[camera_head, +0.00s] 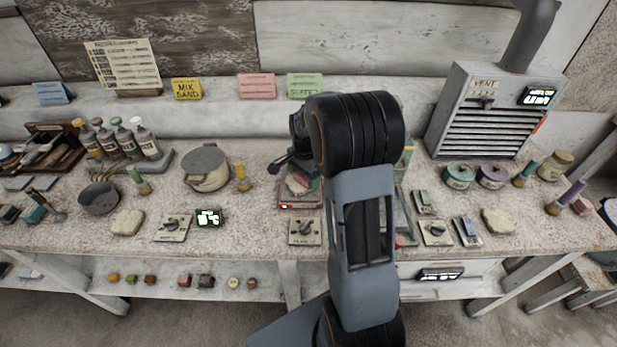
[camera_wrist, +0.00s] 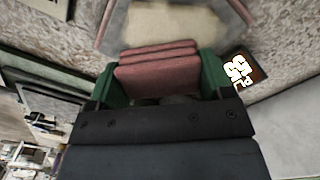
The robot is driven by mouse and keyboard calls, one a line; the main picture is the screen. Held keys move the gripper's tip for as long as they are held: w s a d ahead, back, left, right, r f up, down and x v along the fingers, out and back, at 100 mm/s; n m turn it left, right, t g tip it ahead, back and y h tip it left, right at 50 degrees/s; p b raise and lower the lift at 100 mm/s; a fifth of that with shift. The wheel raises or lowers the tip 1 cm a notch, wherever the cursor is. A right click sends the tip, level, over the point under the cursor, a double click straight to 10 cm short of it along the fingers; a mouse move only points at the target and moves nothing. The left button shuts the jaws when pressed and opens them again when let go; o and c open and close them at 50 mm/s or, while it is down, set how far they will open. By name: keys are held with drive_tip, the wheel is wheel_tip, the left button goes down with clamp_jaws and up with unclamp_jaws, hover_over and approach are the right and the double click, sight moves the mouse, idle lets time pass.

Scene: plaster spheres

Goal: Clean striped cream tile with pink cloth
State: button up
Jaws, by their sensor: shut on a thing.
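My gripper (camera_wrist: 158,84) is shut on the folded pink cloth (camera_wrist: 156,73), which sits between its two green fingers in the wrist view. A pale cream surface (camera_wrist: 172,26), likely the tile, lies just beyond the cloth inside a grey rim. Its stripes do not show clearly, and I cannot tell whether the cloth touches it. In the head view my arm covers the middle of the bench and hides most of the gripper and the tile.
A lidded pot (camera_head: 206,168) and an open grey bowl (camera_head: 99,198) stand to the left. A vent box (camera_head: 487,112) stands at the back right, with lidded jars (camera_head: 460,176) before it. A small lit display (camera_wrist: 238,72) is close right of the gripper.

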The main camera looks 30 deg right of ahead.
drive_tip(key=shift+w+a, duration=0.2)
drive_tip(key=shift+w, duration=0.45)
drive_tip(key=shift+s+r, duration=0.1)
drive_tip(key=shift+r, duration=0.05)
drive_tip(key=shift+s+d+r+p, duration=0.25)
drive_tip(key=shift+s+r, duration=0.1)
drive_tip(key=shift+s, duration=0.15)
drive_tip(key=shift+s+d+r+p, duration=0.1)
drive_tip(key=shift+s+r+p, duration=0.2)
drive_tip(key=shift+s, duration=0.2)
drive_tip(key=shift+r+p, duration=0.85)
drive_tip(key=shift+r, duration=0.35)
drive_tip(key=shift+r, duration=0.1)
drive_tip(key=shift+r+p, duration=1.5)
drive_tip(key=shift+r, duration=0.4)
